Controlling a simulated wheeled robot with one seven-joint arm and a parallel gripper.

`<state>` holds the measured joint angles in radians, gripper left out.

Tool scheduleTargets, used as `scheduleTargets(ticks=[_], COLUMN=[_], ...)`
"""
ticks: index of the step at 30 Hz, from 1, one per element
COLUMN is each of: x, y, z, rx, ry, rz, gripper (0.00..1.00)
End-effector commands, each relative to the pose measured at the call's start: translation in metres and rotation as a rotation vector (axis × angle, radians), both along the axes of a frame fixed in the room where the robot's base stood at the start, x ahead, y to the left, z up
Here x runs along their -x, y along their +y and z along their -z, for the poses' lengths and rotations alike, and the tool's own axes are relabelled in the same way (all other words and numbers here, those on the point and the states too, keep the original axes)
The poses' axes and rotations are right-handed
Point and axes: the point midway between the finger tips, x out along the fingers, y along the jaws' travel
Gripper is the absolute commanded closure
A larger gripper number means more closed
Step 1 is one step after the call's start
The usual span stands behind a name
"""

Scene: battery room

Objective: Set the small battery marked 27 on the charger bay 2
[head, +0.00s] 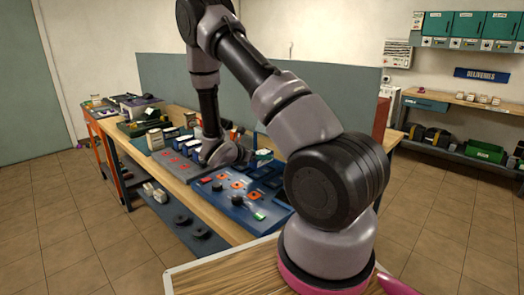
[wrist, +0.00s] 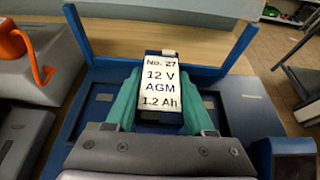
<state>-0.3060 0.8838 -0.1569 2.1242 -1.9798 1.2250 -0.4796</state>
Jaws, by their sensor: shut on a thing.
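The small battery (wrist: 157,85) has a white label reading No. 27, 12 V AGM, 1.2 Ah in the wrist view. My gripper (wrist: 160,104) is shut on it, with a teal finger on each side. The battery is over a blue unit (wrist: 88,77) with raised blue side bars and recessed bays, which looks like the charger. I cannot tell whether the battery touches the bay below it, and no bay number is readable. In the head view the blue charger panel (head: 226,204) lies on the workbench, and my arm partly hides its bays.
A grey unit with an orange hook-like part (wrist: 38,62) stands left of the blue unit in the wrist view. A grey panel with red patches (head: 178,165) and several small boxes share the bench. A shelf with a green crate (head: 484,151) stands at the right wall.

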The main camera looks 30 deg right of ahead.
Motion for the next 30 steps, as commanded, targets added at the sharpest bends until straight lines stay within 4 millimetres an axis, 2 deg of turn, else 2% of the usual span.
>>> scheduleTargets(ticks=[10,30], x=[0.000,0.000], y=[0.000,0.000], z=[0.024,0.026], rx=[0.001,0.001], ry=[-0.002,-0.003], rz=[0.001,0.001], gripper=[1.00,1.00])
